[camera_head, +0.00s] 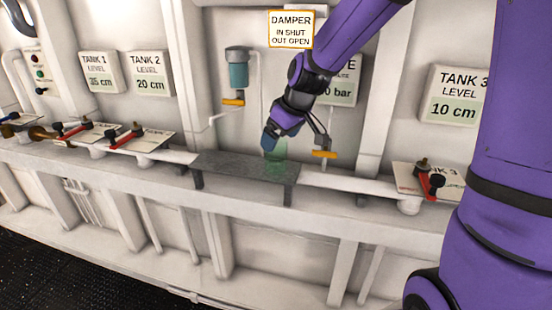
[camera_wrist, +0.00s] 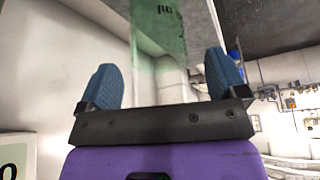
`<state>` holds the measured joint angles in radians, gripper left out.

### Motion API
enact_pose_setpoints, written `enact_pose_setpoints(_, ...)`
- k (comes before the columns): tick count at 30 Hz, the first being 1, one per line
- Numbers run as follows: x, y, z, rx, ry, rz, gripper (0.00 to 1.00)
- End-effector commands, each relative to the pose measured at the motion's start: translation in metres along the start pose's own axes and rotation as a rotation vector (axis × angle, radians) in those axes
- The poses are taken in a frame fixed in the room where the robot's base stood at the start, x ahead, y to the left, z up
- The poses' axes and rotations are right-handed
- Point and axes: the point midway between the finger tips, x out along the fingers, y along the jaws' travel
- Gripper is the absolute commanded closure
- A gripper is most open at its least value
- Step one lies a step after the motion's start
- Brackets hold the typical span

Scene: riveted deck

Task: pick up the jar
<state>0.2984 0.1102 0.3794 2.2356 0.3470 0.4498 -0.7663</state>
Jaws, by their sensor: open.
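The jar (camera_head: 276,158) is see-through and pale green, and stands on a dark grey shelf (camera_head: 225,166) in the middle of the head view. In the wrist view the jar (camera_wrist: 158,45) shows dark print and a green part, and lies between the two blue fingers. My gripper (camera_head: 271,143) reaches down to the jar from above right. In the wrist view my gripper (camera_wrist: 162,80) is open, with a gap showing between each finger and the jar. In the head view the gripper hides part of the jar's top.
A white ledge (camera_head: 330,215) runs along the wall. Red-handled valves (camera_head: 130,135) stand on it at left, and another valve (camera_head: 430,180) at right. A blue-grey cup (camera_head: 238,70) with a yellow-handled tap is on the wall behind. The grey shelf beside the jar is bare at left.

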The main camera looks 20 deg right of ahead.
Motion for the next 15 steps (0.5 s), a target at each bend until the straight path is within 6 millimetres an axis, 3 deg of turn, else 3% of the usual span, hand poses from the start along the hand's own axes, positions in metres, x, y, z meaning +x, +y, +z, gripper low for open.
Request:
enact_pose_setpoints(7, 0.031, 0.001, 0.000, 0.002, -0.002, -0.002, 0.09)
enact_pose_setpoints(15, 0.037, 0.001, 0.000, 0.001, 0.000, 0.000, 0.09)
